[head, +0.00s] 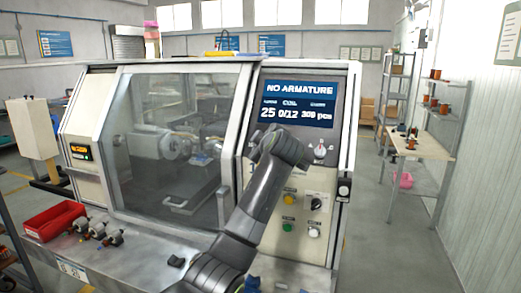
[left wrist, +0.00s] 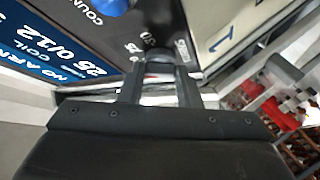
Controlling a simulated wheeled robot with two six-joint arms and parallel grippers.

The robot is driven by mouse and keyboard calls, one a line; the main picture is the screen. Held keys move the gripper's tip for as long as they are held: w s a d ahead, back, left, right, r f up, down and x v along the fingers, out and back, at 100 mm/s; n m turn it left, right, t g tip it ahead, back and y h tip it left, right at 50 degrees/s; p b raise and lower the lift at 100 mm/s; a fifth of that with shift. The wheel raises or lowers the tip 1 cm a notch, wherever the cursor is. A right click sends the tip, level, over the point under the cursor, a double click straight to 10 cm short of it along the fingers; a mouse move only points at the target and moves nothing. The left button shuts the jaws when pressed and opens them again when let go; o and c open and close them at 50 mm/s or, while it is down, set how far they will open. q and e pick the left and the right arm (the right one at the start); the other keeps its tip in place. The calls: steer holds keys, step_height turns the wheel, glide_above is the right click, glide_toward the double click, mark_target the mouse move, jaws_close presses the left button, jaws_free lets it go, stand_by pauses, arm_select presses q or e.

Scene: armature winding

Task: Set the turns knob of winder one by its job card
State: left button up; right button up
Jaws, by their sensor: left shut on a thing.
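The winder (head: 350,75) fills the middle of the head view. In the left wrist view my left gripper (left wrist: 160,78) is shut on a dark knob (left wrist: 158,56), the turns knob as far as I can tell. Scale numbers beside it include 30; its exact setting is unclear. A small card (head: 72,270) on the front edge seems to show 25. My right gripper is not in view.
A blue knob (left wrist: 115,6) is close by on the panel. Lower panel buttons and a black switch (head: 315,202) are beside my arm. A red bin (head: 55,221) and several small armatures (head: 97,230) are at left. Shelves stand at far right.

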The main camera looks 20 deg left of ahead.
arm_select(q)
steer(key=shift+w+d+r+n+g+p, duration=0.1)
steer(key=shift+r+n+g+p, duration=0.1)
steer(key=shift+n+g, duration=0.8)
steer(key=shift+w+r+n+g+p, duration=0.15)
steer(key=shift+n+g, duration=0.25)
steer(key=shift+n, duration=1.1)
steer(key=shift+s+f, duration=0.1)
steer(key=shift+f, duration=0.05)
steer(key=o, duration=1)
steer(key=shift+c, duration=0.2)
